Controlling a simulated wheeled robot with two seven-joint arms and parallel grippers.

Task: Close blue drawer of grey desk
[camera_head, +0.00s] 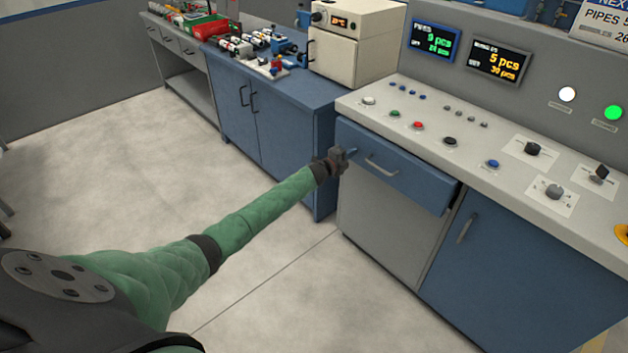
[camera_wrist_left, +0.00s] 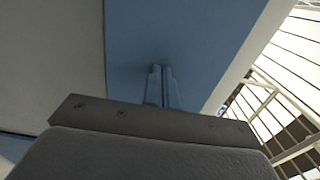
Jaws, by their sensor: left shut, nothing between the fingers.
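The blue drawer (camera_head: 415,182) sits under the top of the grey desk (camera_head: 395,228) in the head view. Its front stands out a little from the desk, with a dark gap at its right end. A metal handle (camera_head: 381,166) is on the front. My left gripper (camera_head: 349,156) is at the left end of the drawer front, left of the handle. In the left wrist view, the closed fingers (camera_wrist_left: 161,84) point at the blue drawer front (camera_wrist_left: 180,40) and look very near or touching; I cannot tell which. My right gripper is out of view.
The control panel (camera_head: 470,133) with buttons and knobs lies above the drawer. A blue door (camera_head: 520,270) is at lower right. A blue cabinet (camera_head: 285,135) with a white oven-like box (camera_head: 352,45) stands left. The floor (camera_head: 110,150) in front is clear.

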